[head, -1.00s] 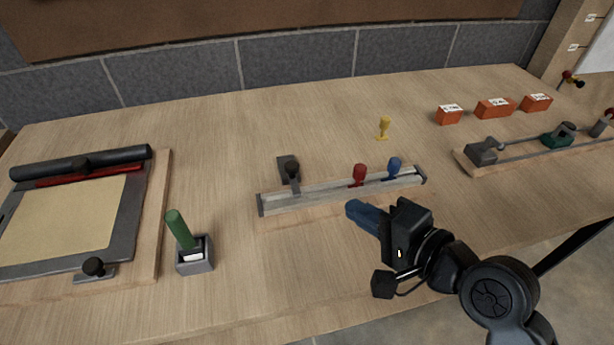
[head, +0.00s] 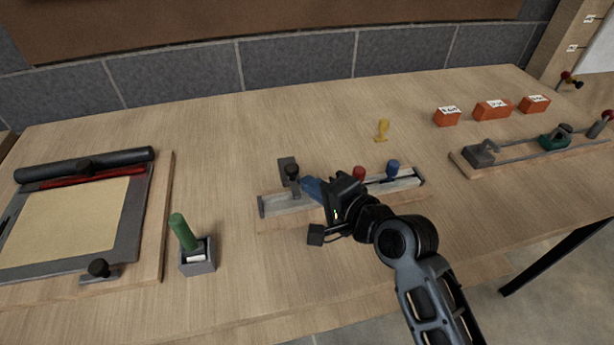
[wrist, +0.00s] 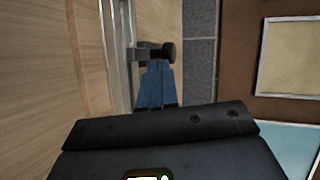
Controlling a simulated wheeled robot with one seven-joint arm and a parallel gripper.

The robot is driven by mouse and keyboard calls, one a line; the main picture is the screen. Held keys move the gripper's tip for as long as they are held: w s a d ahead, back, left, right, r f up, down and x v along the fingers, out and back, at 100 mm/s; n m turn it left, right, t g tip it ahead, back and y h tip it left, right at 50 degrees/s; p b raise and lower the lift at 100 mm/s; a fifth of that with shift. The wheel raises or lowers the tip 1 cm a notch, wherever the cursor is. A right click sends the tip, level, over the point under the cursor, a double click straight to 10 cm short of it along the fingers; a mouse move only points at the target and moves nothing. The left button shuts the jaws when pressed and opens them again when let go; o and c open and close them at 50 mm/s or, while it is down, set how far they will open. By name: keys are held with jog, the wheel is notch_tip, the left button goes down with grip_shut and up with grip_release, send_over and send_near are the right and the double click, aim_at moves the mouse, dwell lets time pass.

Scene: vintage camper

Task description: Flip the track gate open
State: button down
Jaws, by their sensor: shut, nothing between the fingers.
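The track (head: 275,205) is a pale rail on a wooden base in the middle of the table. Its gate (head: 291,180), a grey arm with a black knob, stands at the track's left part, by a grey block at the back. A red peg (head: 359,173) and a blue peg (head: 393,168) stand on the right part. My gripper (head: 306,184) has blue fingers, shut and empty, just right of the gate's knob. In the wrist view the fingertips (wrist: 156,68) are close to the gate's black knob (wrist: 168,52); I cannot tell whether they touch.
A yellow peg (head: 382,129) stands behind the track. A green-handled tool (head: 183,232) sits in a grey holder at left, beside a flat press (head: 70,220). Orange boxes (head: 492,110) and another railed fixture (head: 530,148) are at right. The table behind the gate is clear.

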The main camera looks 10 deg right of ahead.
aim_at(294, 180)
jog(key=shift+w+a, duration=0.2)
jog(key=shift+w, duration=0.25)
jog(key=shift+w+a, duration=0.2)
jog(key=shift+w, duration=0.25)
jog(key=w, duration=0.3)
jog(key=shift+w+b, duration=0.3)
jog(key=shift+w, duration=0.45)
jog(key=shift+r, duration=0.1)
